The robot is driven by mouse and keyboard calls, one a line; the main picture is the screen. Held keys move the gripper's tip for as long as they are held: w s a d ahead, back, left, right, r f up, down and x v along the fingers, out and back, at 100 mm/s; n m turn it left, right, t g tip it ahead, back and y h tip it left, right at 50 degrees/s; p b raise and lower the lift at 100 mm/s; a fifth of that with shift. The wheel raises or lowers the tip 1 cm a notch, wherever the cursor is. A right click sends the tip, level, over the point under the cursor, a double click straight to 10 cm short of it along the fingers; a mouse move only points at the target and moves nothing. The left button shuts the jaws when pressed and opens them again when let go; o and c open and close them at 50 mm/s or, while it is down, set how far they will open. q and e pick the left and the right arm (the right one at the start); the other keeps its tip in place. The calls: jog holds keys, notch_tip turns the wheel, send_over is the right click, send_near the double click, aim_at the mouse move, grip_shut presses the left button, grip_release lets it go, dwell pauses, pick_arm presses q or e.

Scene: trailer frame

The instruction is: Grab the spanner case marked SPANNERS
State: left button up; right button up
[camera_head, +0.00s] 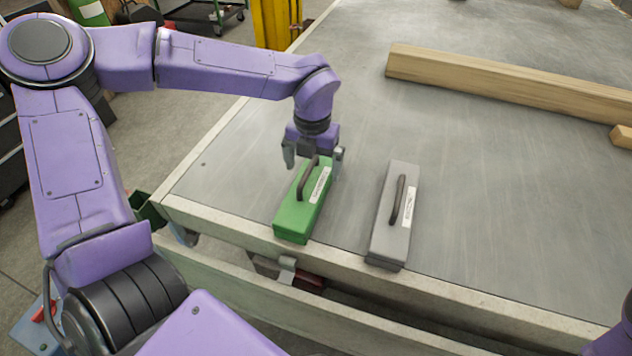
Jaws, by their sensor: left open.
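A green case (291,222) with a dark arched handle and a white label lies on the grey trailer deck (470,170), close to its front edge. A grey case (388,243) of similar shape, also with a dark handle and white label, lies to its right. The lettering on both labels is too small to read surely. My left gripper (314,164) points down over the far end of the green case. Its fingers are open, one on each side of the handle's far part, and I cannot tell whether they touch it. My right gripper is out of view.
A long wooden beam (510,82) lies across the deck behind the cases, with a short wood block (622,136) at the right. The deck between beam and cases is clear. A yellow post (273,22) stands beyond the deck's left edge.

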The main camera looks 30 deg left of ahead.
aim_at(310, 181)
pick_arm(q)
jog(key=f, duration=0.7)
jog(key=shift+a+f, duration=0.25)
jog(key=shift+a, duration=0.15)
jog(key=c, duration=1.2)
